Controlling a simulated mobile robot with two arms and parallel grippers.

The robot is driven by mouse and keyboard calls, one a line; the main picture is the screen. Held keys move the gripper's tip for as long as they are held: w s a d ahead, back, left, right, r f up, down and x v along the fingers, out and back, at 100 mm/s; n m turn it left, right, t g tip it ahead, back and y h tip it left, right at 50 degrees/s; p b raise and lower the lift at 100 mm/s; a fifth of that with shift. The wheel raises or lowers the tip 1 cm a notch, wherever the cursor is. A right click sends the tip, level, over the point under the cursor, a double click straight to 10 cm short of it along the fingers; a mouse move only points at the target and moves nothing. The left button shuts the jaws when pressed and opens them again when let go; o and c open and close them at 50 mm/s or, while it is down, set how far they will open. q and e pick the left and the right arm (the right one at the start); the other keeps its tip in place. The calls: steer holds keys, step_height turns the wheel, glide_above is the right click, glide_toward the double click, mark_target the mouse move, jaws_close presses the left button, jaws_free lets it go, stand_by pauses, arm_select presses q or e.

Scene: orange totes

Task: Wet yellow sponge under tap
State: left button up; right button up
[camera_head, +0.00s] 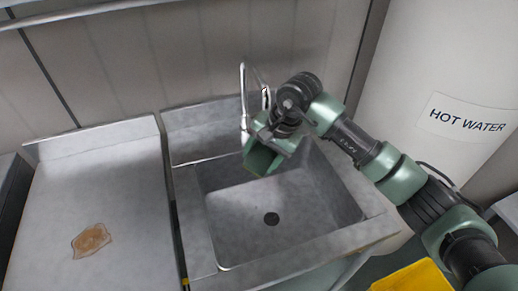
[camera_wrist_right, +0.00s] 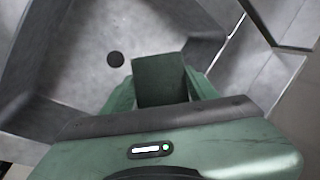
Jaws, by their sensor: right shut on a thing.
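My right gripper (camera_head: 268,153) is over the back of the grey sink basin (camera_head: 315,190), close to the chrome tap (camera_head: 243,98). It is shut on a block with a dark green face, which I take to be the sponge (camera_wrist_right: 160,80); its yellow side is barely visible. The wrist view shows the block between the fingers of the right gripper (camera_wrist_right: 160,92). In the head view the gripper hides most of it. I cannot tell whether water is running. My left gripper is not in view.
The drain hole (camera_head: 271,218) is clear in the basin floor. A white hot water tank (camera_head: 450,80) stands at right. A yellow object (camera_head: 415,278) is at the lower right.

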steer(key=shift+s+d, duration=0.25)
steer(key=shift+s, duration=0.6)
steer(key=shift+s+d, duration=0.3)
steer(key=shift+s, duration=0.55)
steer(key=shift+s+d, duration=0.25)
steer(key=shift+s, duration=0.6)
steer(key=s+d+r, duration=0.1)
steer(key=s+r, duration=0.3)
steer(key=shift+s+d, duration=0.25)
steer(key=shift+s, duration=0.15)
